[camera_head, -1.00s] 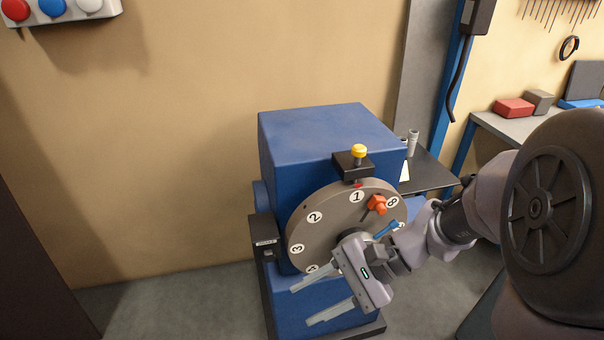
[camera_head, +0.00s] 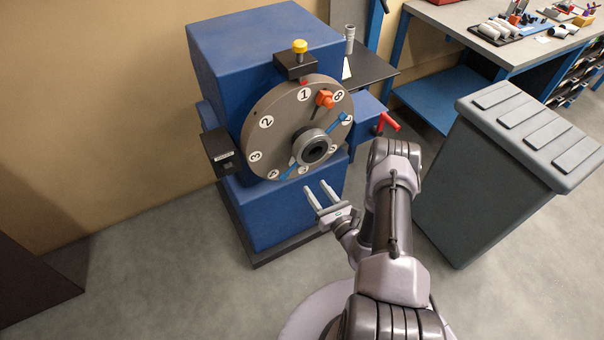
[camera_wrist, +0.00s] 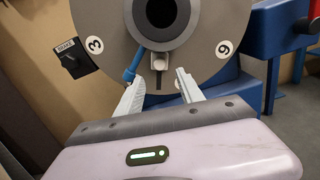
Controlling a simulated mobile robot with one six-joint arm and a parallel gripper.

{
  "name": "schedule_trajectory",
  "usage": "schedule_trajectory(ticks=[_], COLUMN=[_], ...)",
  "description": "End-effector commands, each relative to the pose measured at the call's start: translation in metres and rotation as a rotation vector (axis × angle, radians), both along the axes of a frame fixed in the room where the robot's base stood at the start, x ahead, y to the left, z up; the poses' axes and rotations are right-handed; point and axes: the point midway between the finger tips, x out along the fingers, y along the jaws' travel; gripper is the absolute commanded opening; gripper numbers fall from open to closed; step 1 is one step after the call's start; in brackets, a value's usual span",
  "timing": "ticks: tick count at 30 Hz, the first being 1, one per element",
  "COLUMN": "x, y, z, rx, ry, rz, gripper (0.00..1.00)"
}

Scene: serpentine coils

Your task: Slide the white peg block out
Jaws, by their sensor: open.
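The grey numbered disc (camera_head: 275,125) stands upright on the front of a blue machine (camera_head: 250,45), with number 1 at the top. A small pale block (camera_wrist: 160,61) shows below the hub in the wrist view; it may be the white peg block, but I cannot tell for sure. The head view does not show it clearly. An orange peg block (camera_head: 324,99) sits near number 8, and blue pieces (camera_head: 340,119) sit on the right and lower left. My gripper (camera_head: 316,187) is open and empty, below the hub (camera_head: 314,149). In the wrist view its fingertips (camera_wrist: 158,78) lie below the pale block.
A yellow knob (camera_head: 299,46) tops a black block above the disc. A black labelled box (camera_head: 218,151) is at its left, and a red handle (camera_head: 388,122) at its right. A grey bin (camera_head: 510,150) stands at right. Floor at left is clear.

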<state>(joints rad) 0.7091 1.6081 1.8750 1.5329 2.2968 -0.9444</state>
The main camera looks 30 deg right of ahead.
Motion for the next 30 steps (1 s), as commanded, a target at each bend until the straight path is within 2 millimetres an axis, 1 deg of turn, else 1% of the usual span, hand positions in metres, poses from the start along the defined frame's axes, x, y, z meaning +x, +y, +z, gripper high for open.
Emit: schedule_trajectory(ticks=[1, 3, 6, 10, 15, 23, 24, 26, 30], x=[0.014, 0.033, 0.057, 0.078, 0.090, 0.092, 0.092, 0.092, 0.092], y=[0.003, 0.003, 0.003, 0.004, 0.004, 0.004, 0.004, 0.004, 0.004], z=[-0.003, -0.003, -0.002, -0.001, 0.000, 0.000, 0.000, 0.000, 0.000], rx=[-0.004, -0.002, -0.002, 0.000, 0.001, 0.002, 0.002, 0.002, 0.002], ry=[-0.003, -0.004, -0.003, -0.002, 0.001, 0.001, 0.001, 0.001, 0.001], rz=[0.007, 0.006, 0.005, 0.005, 0.003, 0.003, 0.003, 0.003, 0.003], gripper=[0.45, 0.45, 0.45, 0.45, 0.45, 0.45, 0.41, 0.29, 0.02])
